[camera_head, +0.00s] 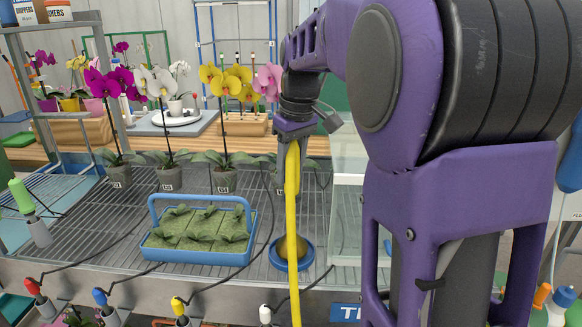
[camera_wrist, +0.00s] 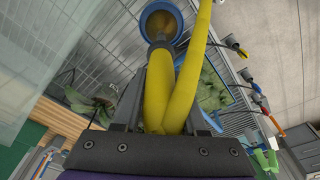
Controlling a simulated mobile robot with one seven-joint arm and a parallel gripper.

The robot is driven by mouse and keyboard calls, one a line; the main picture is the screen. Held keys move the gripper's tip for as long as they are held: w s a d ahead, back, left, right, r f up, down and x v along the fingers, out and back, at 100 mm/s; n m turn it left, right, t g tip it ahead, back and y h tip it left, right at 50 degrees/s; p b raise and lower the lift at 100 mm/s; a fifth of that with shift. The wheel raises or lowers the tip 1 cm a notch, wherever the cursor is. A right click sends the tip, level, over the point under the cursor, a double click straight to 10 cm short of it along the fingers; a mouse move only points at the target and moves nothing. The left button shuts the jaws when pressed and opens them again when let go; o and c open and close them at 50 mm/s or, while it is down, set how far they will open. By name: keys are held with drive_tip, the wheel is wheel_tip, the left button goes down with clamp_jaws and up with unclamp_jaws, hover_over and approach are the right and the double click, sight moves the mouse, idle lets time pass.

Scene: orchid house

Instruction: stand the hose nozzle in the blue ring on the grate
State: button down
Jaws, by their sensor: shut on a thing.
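My gripper (camera_head: 293,132) is shut on the yellow hose nozzle (camera_head: 292,178), which hangs upright below it. The wrist view shows the yellow nozzle body (camera_wrist: 158,88) between my fingers (camera_wrist: 158,135), with a grey neck at its far end. The yellow hose (camera_head: 294,290) loops down in front of it. The blue ring (camera_head: 306,262) lies on the grate (camera_head: 340,215), directly below my gripper in the head view. It also shows in the wrist view (camera_wrist: 146,14), beyond the neck. Something brownish shows inside the ring; I cannot tell whether the nozzle's end is inside or above it.
A blue-handled tray (camera_head: 205,257) of green plants stands close left of the ring. Several potted orchids (camera_head: 224,180) stand behind it. Coloured hose fittings (camera_head: 178,305) line the front edge. A glass pane (camera_head: 347,205) stands right of the ring.

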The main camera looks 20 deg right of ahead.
drive_tip(key=shift+f, duration=0.35)
drive_tip(key=shift+c, duration=1.9)
unclamp_jaws()
drive_tip(key=o, duration=0.4)
drive_tip(key=shift+r+p, duration=3.7)
drive_tip(key=shift+r, duration=0.3)
